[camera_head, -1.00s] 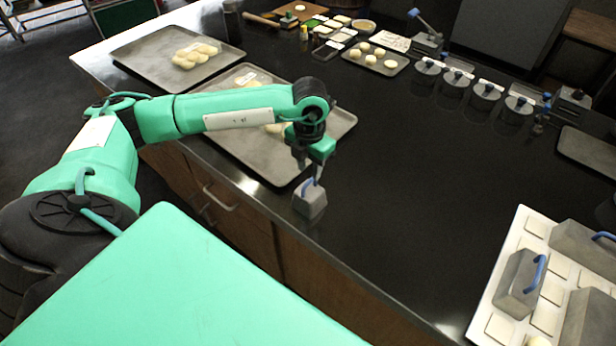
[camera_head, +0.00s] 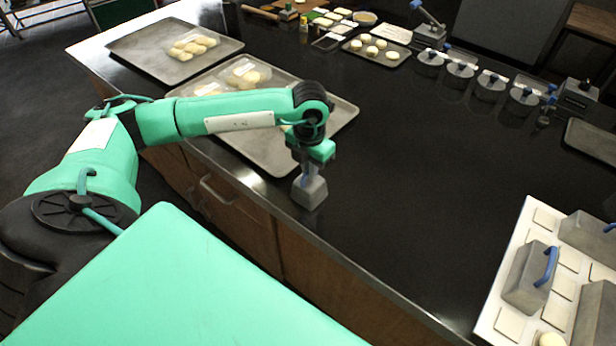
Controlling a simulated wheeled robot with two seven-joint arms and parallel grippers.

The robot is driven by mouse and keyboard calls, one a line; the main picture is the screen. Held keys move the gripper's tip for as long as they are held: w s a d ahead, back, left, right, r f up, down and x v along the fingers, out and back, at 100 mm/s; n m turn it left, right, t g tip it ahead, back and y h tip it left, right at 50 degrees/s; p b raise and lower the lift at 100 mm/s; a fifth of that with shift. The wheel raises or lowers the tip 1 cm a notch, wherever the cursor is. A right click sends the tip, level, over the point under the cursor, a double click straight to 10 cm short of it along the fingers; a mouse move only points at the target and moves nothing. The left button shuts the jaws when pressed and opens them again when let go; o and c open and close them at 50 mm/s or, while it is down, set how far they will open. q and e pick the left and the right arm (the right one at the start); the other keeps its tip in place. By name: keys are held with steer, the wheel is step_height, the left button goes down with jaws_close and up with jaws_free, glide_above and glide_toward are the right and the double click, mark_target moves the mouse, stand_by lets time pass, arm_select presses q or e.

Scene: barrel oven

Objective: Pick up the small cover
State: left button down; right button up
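The small cover (camera_head: 310,194) is a grey block with a blue handle. It sits near the front edge of the black counter, just in front of the metal tray. My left gripper (camera_head: 309,176) points down on it from above, with its fingers at the handle. The fingers and handle overlap and are too small to tell whether the gripper is closed on it. My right gripper is not in view.
The metal tray (camera_head: 340,124) with dough lies behind the gripper. Another tray (camera_head: 128,48) lies farther left. At right, a white board (camera_head: 510,268) holds larger grey covers, one with a blue handle (camera_head: 547,266). The middle of the counter (camera_head: 420,170) is clear.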

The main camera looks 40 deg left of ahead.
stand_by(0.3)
arm_select(q)
step_height(320, 180, up, 12)
steer(key=p, duration=0.5)
steer(key=shift+p, duration=0.35)
stand_by(0.3)
